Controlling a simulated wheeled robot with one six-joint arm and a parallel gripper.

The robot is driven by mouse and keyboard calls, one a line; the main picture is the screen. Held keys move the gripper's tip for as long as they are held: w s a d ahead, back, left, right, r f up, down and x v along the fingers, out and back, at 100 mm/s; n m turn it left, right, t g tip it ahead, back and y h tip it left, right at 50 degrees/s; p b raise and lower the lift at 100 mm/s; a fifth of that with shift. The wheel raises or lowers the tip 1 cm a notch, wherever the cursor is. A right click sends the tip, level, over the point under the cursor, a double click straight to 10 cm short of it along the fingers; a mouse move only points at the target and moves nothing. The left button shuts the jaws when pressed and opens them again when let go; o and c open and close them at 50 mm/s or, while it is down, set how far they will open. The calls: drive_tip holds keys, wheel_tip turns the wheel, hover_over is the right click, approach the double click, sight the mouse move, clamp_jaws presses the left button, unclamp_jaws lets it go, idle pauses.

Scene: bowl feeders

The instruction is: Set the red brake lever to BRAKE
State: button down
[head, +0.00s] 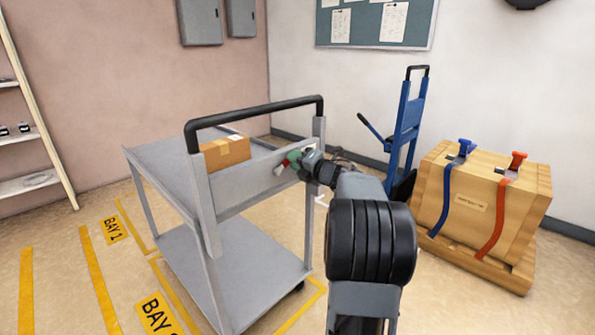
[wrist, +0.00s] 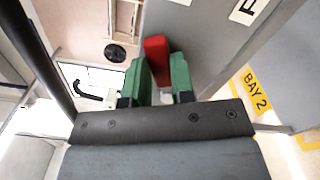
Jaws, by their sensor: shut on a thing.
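The red brake lever (wrist: 156,48) shows in the wrist view, between the two green fingers of my gripper (wrist: 160,72). My gripper is shut on it, with the red end showing beyond the fingertips. In the head view my gripper (head: 293,158) is at the end panel of the grey cart (head: 243,190), below its black handle. Only a small bit of red shows there. A white label with a dark letter (wrist: 247,9) is cut off at the top of the wrist view, so the lever's setting cannot be read.
A cardboard box (head: 226,152) lies on the cart's top deck. A blue hand truck (head: 405,130) stands behind my arm. A strapped wooden crate (head: 465,215) is at the right. Yellow floor markings, including BAY 1 (head: 112,230), lie left of the cart.

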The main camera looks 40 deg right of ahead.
drive_tip(key=shift+a+r+n+b, duration=0.2)
drive_tip(key=shift+n+b, duration=0.2)
drive_tip(key=shift+n, duration=0.2)
drive_tip(key=shift+r, duration=0.1)
drive_tip(key=c, duration=1)
unclamp_jaws()
drive_tip(key=shift+o, duration=0.2)
drive_tip(key=s+d+p, duration=0.2)
drive_tip(key=s, duration=1.1)
drive_tip(key=shift+s+d+p, duration=0.25)
drive_tip(key=shift+s+p, duration=0.05)
drive_tip(key=shift+p, duration=0.05)
